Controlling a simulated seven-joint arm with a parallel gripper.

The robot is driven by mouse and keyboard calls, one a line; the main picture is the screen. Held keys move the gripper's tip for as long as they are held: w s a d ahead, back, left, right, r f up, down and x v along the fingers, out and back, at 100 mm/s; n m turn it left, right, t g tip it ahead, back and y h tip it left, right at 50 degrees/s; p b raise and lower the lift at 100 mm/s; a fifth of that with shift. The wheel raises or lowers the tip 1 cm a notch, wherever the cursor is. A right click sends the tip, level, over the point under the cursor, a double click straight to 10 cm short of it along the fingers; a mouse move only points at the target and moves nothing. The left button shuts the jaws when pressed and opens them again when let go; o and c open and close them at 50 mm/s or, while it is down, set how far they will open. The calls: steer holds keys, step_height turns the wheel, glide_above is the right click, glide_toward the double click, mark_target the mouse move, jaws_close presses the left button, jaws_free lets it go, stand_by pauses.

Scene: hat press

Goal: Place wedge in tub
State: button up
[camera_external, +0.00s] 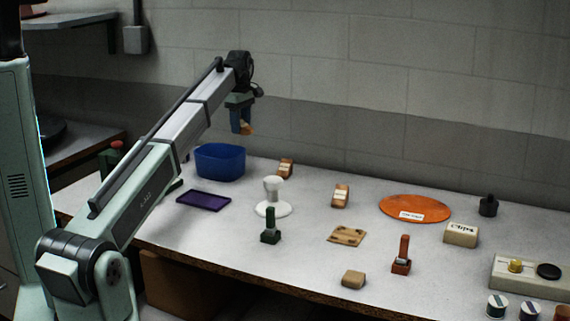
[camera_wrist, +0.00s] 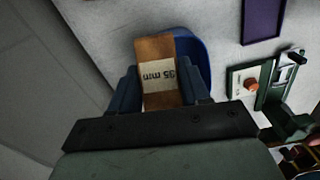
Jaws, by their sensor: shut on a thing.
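My gripper (camera_external: 241,127) is raised above the table, with its blue fingers shut on a wooden wedge (camera_wrist: 158,72). The wedge has a pale label reading "35 mm" and sticks out past the fingertips; a small part of it shows in the external view (camera_external: 247,129). The blue tub (camera_external: 220,170) stands on the table below and slightly left of my gripper in the external view. In the wrist view the tub's blue wall (camera_wrist: 202,58) shows behind and to the right of the wedge, and much of the tub is hidden by the wedge and fingers.
A purple tray (camera_external: 204,200) lies in front of the tub. Two labelled wooden blocks (camera_external: 286,168) (camera_external: 341,195) and a white stand (camera_external: 273,197) are to the right. A green device (camera_wrist: 283,80) lies right of the tub in the wrist view. The wall is behind.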

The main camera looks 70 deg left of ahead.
mark_target(218, 163)
steer(key=s+a+n, duration=0.2)
steer(key=s+a, duration=0.4)
steer(key=s, duration=0.1)
steer(key=shift+w+d+f, duration=0.1)
steer(key=shift+d+f, duration=0.05)
steer(key=shift+f, duration=3.6)
steer(key=shift+d+f, duration=0.1)
steer(key=shift+f, duration=3.65)
steer(key=o, duration=1.1)
steer(key=shift+f, duration=0.1)
steer(key=shift+c, duration=0.2)
step_height(218, 163, up, 12)
